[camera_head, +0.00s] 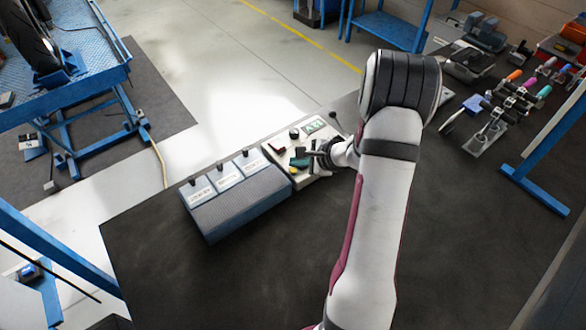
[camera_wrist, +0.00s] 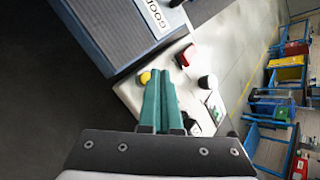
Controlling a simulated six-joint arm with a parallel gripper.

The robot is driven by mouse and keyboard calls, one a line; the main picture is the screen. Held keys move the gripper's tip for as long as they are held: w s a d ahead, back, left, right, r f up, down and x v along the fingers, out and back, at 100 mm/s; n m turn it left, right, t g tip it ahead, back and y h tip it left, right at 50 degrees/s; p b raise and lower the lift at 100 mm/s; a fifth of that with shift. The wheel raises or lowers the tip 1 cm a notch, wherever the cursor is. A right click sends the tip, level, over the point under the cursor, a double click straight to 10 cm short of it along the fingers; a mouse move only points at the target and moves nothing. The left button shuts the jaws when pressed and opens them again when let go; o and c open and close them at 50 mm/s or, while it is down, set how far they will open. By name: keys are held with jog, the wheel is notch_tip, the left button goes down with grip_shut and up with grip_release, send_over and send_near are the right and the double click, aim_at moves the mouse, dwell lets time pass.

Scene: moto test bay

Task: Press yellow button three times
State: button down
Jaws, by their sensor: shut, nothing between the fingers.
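The yellow button (camera_wrist: 145,77) is on a white control panel (camera_wrist: 130,93). In the wrist view it shows just left of my fingertips and is partly covered by them. In the head view the yellow button (camera_head: 293,170) is a small spot at the panel's near edge, beside my fingers. My gripper (camera_wrist: 160,72) has green fingers closed together with nothing between them. It also shows in the head view (camera_head: 299,162), over the panel. I cannot tell whether the fingertips touch the button or hover above it.
The panel also carries a red control (camera_wrist: 186,57), a black knob (camera_head: 294,133), a green-lit display (camera_head: 314,126) and a lever (camera_head: 333,116). Tools (camera_head: 490,125) lie far right. The dark bench in front is clear.

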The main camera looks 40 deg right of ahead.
jog(key=shift+f, duration=0.1)
dwell(0.7)
jog(key=shift+f, duration=0.3)
jog(key=shift+f, duration=0.4)
dwell(0.5)
jog(key=shift+r, duration=0.85)
jog(key=shift+r, duration=0.1)
jog(key=shift+r, duration=2.4)
dwell(0.6)
